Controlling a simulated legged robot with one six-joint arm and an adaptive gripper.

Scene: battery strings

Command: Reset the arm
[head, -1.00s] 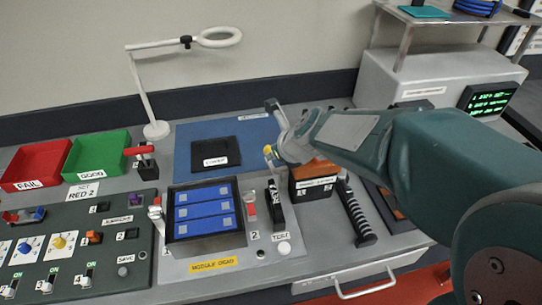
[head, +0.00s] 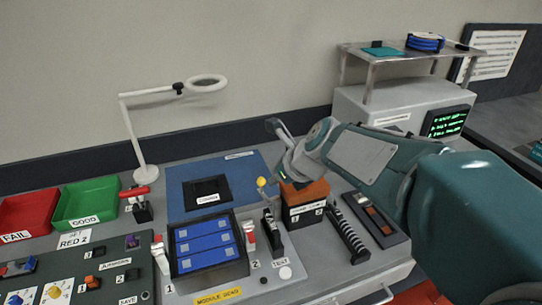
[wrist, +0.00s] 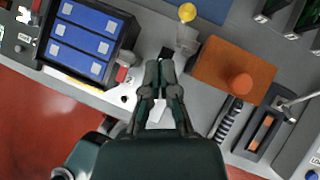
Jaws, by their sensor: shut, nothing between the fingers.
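My arm reaches in from the right in the head view, with the gripper (head: 284,152) in the air over the bench, beside the orange-topped box (head: 306,197). In the wrist view my gripper (wrist: 159,64) points toward the bench, its two fingers together and nothing between them. Below it lies the bench strip between the module tray (wrist: 74,74) and the orange box (wrist: 232,73). The fingers appear apart from both.
The module tray (head: 171,262) holds blue modules, with red-handled levers beside it. A yellow-knobbed lever (head: 262,183) stands close to the gripper. A ring lamp (head: 207,83), green bin (head: 88,203) and red bin (head: 28,214) are at left. A shelf unit (head: 400,105) stands back right.

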